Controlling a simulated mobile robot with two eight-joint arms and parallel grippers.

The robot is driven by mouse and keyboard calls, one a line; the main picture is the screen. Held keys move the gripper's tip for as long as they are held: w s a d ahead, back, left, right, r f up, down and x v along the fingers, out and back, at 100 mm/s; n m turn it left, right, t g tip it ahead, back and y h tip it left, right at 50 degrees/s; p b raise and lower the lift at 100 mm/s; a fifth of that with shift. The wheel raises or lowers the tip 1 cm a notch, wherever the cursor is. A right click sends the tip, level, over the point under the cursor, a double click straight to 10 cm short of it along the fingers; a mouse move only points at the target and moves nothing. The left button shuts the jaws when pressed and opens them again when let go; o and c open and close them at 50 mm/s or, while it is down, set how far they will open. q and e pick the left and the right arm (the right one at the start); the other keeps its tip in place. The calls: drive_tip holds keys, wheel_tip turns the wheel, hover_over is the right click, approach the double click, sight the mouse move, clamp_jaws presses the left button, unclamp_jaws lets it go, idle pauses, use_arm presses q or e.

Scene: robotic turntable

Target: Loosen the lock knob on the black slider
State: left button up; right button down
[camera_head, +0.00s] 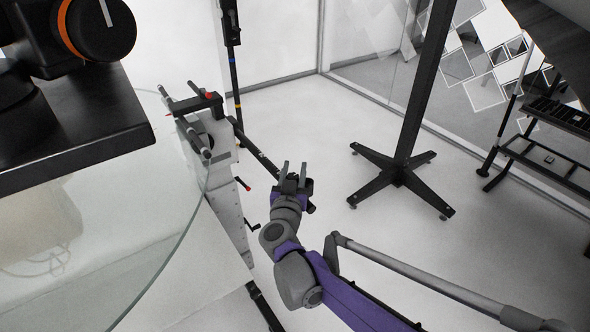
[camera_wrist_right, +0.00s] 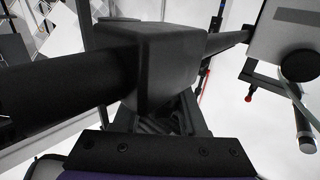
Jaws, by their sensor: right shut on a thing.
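My right gripper (camera_head: 293,168) is at the lower end of a slanting black bar (camera_head: 262,158) in the head view. Its two grey fingers point up with a small gap between them. In the right wrist view a black block (camera_wrist_right: 158,65), likely the black slider, fills the middle, close in front of the gripper's base (camera_wrist_right: 160,155). A thick black cylinder (camera_wrist_right: 50,82) runs left from the block and a thinner bar (camera_wrist_right: 228,40) runs right. My left gripper is not in view.
A grey upright unit (camera_head: 228,190) with a red-tipped lever (camera_head: 243,184) stands left of the gripper. A glass disc (camera_head: 130,230) and a black plate (camera_head: 80,130) fill the left. A black stand (camera_head: 400,175) is at right. Open floor lies between.

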drive_tip(key=n+y+p, duration=0.1)
drive_tip(key=n+y, duration=0.1)
drive_tip(key=y, duration=0.1)
drive_tip(key=a+n+y+p, duration=0.1)
drive_tip(key=y, duration=0.2)
drive_tip(key=shift+r+n, duration=0.15)
drive_tip(key=shift+n, duration=0.25)
drive_tip(key=shift+c, duration=2.3)
unclamp_jaws()
drive_tip(key=s+d+p, duration=0.1)
drive_tip(key=s+d, duration=0.1)
drive_tip(key=s, duration=0.8)
drive_tip(key=shift+s, duration=0.35)
